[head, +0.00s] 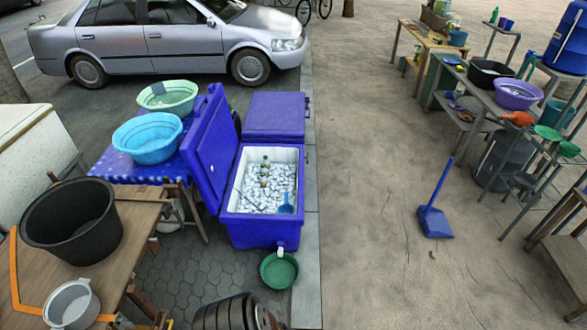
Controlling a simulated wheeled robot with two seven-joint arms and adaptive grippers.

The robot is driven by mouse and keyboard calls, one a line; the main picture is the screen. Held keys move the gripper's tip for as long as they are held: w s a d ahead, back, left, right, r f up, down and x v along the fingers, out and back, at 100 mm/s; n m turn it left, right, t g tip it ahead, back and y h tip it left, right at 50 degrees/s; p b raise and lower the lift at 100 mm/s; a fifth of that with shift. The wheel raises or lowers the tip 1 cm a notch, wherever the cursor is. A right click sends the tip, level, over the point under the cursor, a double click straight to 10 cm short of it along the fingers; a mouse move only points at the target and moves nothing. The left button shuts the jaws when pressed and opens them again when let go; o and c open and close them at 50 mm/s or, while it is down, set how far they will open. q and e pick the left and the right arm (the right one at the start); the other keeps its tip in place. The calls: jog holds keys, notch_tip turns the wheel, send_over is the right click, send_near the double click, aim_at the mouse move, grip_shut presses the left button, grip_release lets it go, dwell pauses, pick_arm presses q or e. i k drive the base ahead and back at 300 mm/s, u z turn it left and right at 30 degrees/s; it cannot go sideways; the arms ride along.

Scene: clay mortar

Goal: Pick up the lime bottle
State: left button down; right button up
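A small bottle (265,170) with a green top and a darker, brownish lower part stands upright in white ice in an open blue cooler (265,232). Its base is hidden by the ice, and it is too small to read a label. Another small green bottle (494,15) stands far off at the upper right. I cannot tell from the label which is the lime one. Neither of my grippers shows in the head view.
A blue scoop (286,203) lies in the ice. The cooler's raised lid (211,145) blocks its left side. A green basin (279,270) sits before it. A blue dustpan (434,222) stands on open ground. A wooden table (120,225) holds a black tub (72,230).

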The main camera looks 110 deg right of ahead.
aim_at(265, 160)
jog(key=z, duration=0.85)
jog(key=k, duration=1.15)
jog(key=z, duration=1.45)
jog(key=i, duration=1)
jog(key=z, duration=0.85)
jog(key=i, duration=1.2)
